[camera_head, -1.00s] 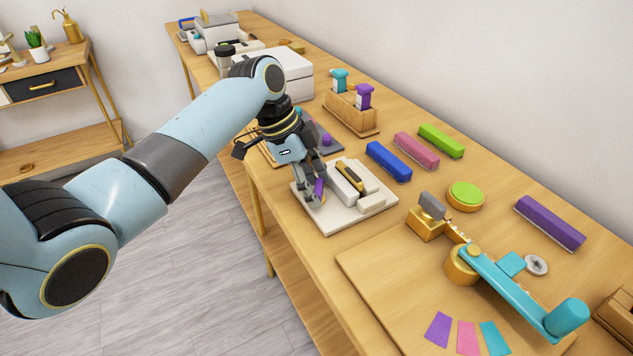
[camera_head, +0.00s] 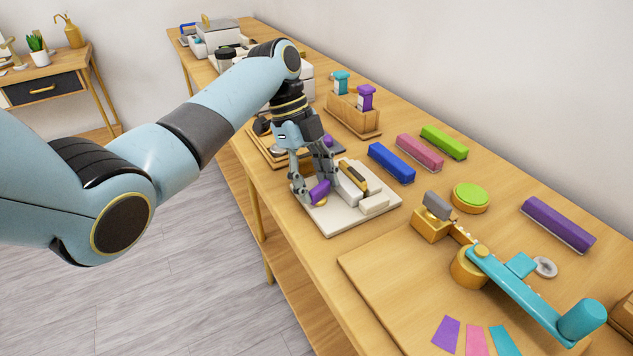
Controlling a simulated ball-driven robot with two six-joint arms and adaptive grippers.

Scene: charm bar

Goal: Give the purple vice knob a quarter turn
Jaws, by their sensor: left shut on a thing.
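The purple vice knob (camera_head: 319,191) is at the near left end of a white and grey vice (camera_head: 352,188) on a cream base plate (camera_head: 335,226). It looks like a short bar lying slanted, with a bit of gold below it. My left gripper (camera_head: 317,190) points down over it and is shut on the knob, one finger to each side. The fingers hide part of the knob and its shaft. My right gripper is not in view.
Blue (camera_head: 391,163), pink (camera_head: 419,152) and green (camera_head: 444,142) bars lie right of the vice. A wooden holder (camera_head: 352,118) with teal and purple-topped bottles stands behind. A teal lever press (camera_head: 530,295) is at front right.

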